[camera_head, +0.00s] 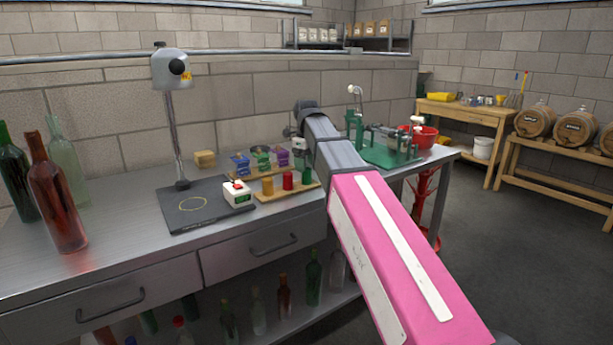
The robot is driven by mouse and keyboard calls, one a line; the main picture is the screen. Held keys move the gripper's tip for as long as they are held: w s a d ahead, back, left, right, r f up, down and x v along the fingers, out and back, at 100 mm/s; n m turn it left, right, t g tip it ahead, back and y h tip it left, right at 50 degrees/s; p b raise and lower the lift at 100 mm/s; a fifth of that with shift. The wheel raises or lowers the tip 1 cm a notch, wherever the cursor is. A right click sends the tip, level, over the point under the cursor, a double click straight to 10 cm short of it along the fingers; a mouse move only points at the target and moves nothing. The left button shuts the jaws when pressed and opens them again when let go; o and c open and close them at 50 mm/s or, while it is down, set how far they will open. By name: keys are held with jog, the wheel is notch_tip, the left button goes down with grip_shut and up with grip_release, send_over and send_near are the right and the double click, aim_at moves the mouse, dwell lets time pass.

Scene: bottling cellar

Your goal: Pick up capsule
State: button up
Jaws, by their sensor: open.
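Small capsule-like cylinders stand on a wooden board (262,197) on the steel bench: a yellow one (267,186), a red one (288,181) and a green one (306,174). Behind them are small blue, green and purple bins (281,158) whose contents are too small to make out. My arm reaches in from the lower right, and its far end is over the back of the bench. My gripper (299,148) is small and partly hidden by the arm, behind and above the board. It is open and apart from the standing capsules; its fingertips are not clear.
Wine bottles (57,195) stand at the bench's left. The bench front left is clear.

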aim_at(306, 175)
notch_tip(306, 175, down, 5)
jog(key=shift+f, duration=0.1)
jog(key=c, duration=0.7)
